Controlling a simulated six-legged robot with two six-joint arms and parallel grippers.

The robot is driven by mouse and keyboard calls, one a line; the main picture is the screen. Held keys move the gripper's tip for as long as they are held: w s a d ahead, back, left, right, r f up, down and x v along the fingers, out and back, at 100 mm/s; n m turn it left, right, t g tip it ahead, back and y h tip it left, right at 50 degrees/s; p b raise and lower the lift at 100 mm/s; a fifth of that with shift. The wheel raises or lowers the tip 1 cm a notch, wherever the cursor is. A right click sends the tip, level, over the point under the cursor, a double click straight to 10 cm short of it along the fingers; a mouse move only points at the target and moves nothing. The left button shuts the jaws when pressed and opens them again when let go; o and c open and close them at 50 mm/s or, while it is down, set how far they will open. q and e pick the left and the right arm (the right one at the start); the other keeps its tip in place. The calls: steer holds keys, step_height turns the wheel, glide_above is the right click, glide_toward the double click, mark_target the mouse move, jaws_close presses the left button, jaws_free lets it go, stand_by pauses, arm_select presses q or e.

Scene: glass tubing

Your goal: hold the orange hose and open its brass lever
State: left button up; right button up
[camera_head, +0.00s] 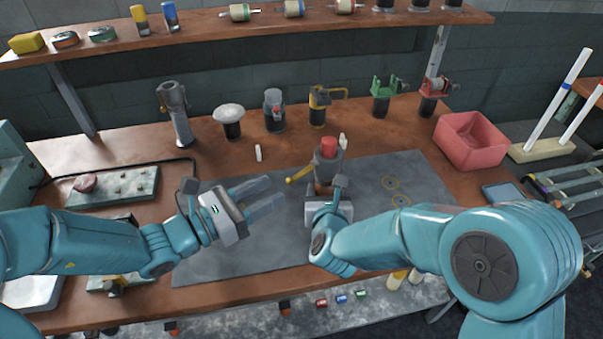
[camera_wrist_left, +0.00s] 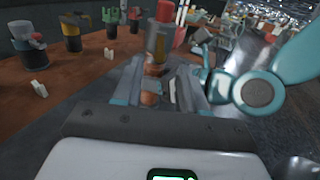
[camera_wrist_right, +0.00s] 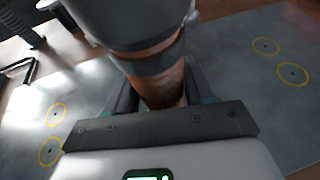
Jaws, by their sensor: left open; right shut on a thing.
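A grey upright fitting (camera_head: 327,165) with a red cap (camera_head: 328,146) stands on the grey mat. Its brass lever (camera_head: 299,176) sticks out to the left. The orange-brown hose part (camera_wrist_right: 165,85) is below the fitting, between the fingers of my right gripper (camera_wrist_right: 160,95), which is shut on it. In the head view, my right wrist hides much of this part. My left gripper (camera_head: 273,194) is open and empty, left of the lever and apart from it. In the left wrist view, the red cap (camera_wrist_left: 165,12) and fitting stand ahead, beyond the open fingers.
A grey mat (camera_head: 225,255) covers the bench middle, with yellow rings at its right. Several tools stand behind it, including a black and yellow one (camera_head: 318,108). A pink bin (camera_head: 469,140) stands at the right. A small white piece (camera_head: 258,153) lies behind the mat.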

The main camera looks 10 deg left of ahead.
mark_target(292, 180)
arm_select(q)
steer(key=x, duration=0.9)
steer(key=shift+a, duration=0.1)
jaws_close()
steer(key=shift+r, duration=0.1)
